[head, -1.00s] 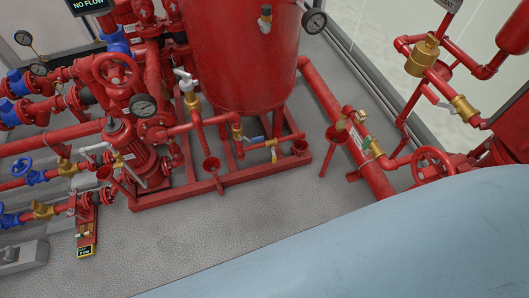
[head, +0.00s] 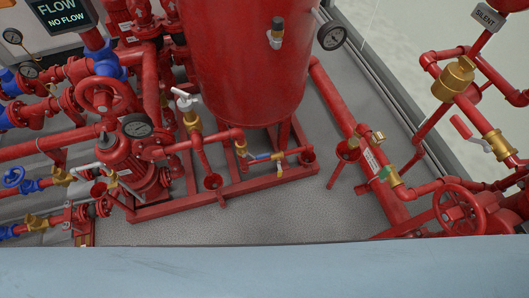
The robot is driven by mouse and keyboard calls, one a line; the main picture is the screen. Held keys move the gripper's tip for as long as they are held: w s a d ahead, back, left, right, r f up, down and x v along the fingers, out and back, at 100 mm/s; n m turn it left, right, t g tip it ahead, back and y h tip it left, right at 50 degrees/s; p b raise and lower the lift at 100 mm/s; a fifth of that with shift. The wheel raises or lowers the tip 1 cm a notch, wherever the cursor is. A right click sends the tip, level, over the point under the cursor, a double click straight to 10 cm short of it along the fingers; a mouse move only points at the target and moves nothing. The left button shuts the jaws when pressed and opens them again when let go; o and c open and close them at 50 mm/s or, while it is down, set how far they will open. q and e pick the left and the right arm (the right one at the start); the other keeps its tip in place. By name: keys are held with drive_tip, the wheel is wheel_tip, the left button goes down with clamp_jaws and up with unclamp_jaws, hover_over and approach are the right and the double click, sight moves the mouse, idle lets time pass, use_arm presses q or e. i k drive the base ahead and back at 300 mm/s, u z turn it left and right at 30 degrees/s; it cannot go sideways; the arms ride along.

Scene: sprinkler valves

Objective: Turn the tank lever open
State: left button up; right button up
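The red tank (head: 245,65) stands upright at the top centre of the head view, on a red base frame (head: 180,208). Low in front of it is a brass valve (head: 278,160) with a small blue lever (head: 260,158) lying roughly along its pipe. To the left of the tank, a brass valve (head: 193,122) carries a white lever (head: 184,98). The frame does not show which of these is the tank lever. Neither of my grippers is in view, and nothing touches these levers.
On the right are a red lever (head: 461,126), a large handwheel (head: 458,208) and a low diagonal pipe (head: 345,110). Bare grey floor (head: 290,215) shows in front of the tank frame.

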sight(263, 155)
drive_tip(key=u, duration=0.45)
drive_tip(key=k, duration=0.55)
drive_tip(key=u, duration=0.85)
drive_tip(key=i, duration=1.15)
drive_tip(key=z, duration=0.95)
